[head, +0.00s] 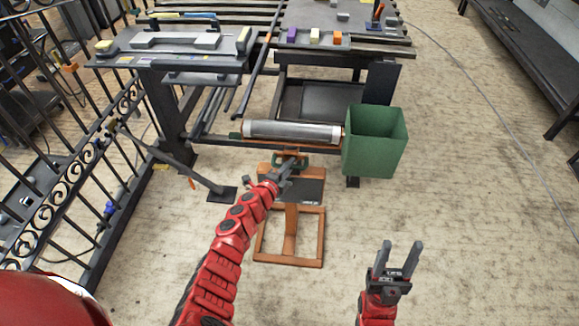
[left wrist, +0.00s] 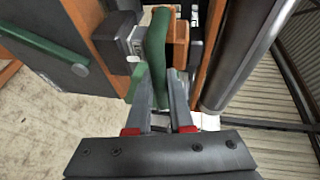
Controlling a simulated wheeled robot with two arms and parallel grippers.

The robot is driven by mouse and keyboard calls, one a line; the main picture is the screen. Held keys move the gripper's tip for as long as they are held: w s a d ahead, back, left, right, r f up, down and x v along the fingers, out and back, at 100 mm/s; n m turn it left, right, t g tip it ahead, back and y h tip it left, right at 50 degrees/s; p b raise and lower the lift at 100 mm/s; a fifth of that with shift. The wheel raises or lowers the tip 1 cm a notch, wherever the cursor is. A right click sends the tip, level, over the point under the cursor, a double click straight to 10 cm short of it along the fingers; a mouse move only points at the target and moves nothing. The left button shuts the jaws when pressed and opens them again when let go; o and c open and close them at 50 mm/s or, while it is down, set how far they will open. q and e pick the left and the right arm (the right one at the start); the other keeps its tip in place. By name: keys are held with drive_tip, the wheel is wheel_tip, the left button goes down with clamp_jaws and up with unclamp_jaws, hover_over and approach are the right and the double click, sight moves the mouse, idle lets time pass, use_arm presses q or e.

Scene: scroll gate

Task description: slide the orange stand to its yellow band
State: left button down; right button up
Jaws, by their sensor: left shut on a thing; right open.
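The orange stand (head: 291,232) stands on the floor in the middle of the head view, with an open rectangular base and a dark plate near its top. My left gripper (head: 289,166) is at the top of the stand. It is shut on a green handle (left wrist: 158,45), which shows between its fingers in the left wrist view. Orange parts of the stand show beside the handle there. A small yellow strip (head: 161,167) lies on the floor left of the stand; I cannot tell whether it is the yellow band. My right gripper (head: 402,258) is open and empty, right of the stand.
A grey roller (head: 292,132) lies just behind the stand's top. A green bin (head: 375,142) stands close on its right. Dark benches (head: 150,62) are behind, and a black railing (head: 85,180) runs along the left. The floor at front and right is clear.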

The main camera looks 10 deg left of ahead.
idle(0.8)
use_arm(q)
wheel_tip(320, 180, up, 10)
drive_tip(key=p, duration=0.9)
drive_tip(key=shift+r, duration=0.2)
drive_tip(key=shift+f, duration=0.15)
drive_tip(key=c, duration=0.8)
unclamp_jaws()
drive_tip(key=shift+f, duration=0.1)
